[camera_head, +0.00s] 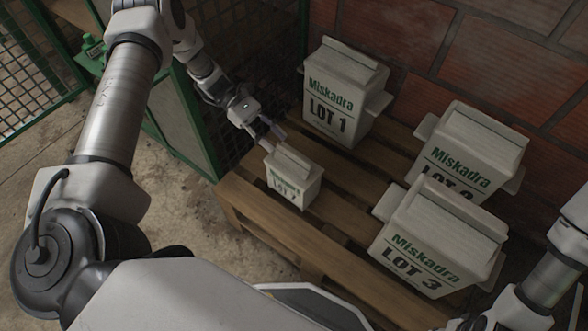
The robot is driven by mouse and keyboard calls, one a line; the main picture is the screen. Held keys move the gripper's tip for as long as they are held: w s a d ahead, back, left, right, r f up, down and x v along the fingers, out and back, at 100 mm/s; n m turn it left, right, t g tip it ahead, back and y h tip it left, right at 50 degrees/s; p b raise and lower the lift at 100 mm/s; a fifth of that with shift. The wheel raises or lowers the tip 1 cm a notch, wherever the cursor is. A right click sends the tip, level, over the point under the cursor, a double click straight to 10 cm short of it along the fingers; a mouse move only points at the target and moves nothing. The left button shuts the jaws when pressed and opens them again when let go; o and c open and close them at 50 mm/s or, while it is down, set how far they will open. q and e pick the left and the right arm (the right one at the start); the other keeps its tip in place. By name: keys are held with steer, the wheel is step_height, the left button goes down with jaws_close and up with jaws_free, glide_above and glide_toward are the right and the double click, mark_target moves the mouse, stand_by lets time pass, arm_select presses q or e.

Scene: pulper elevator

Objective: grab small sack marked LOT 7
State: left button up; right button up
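The small sack marked LOT 7 (294,181) is a pale block-shaped bag with a ridge on top and dark print. It stands upright on the near left corner of the wooden pallet. My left gripper (272,138) is just above and behind its upper left side, pointing down toward the ridge. Its two fingertips look spread apart; whether either touches the sack is unclear. At the lower right only links of my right arm show, and its gripper is out of sight.
Larger Miskadra sacks stand on the pallet (265,222): LOT 1 (338,100) behind, one with a partly hidden number (470,150) at right, and LOT 3 (437,240) in front. A brick wall (400,40) closes the back. A green mesh cage (195,120) stands left.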

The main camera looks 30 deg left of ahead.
mark_target(294, 174)
arm_select(q)
steer(key=b+x, duration=0.1)
steer(key=x, duration=0.6)
steer(key=shift+w+d+f, duration=0.1)
steer(key=shift+w+d, duration=0.05)
steer(key=shift+d, duration=0.05)
jaws_close()
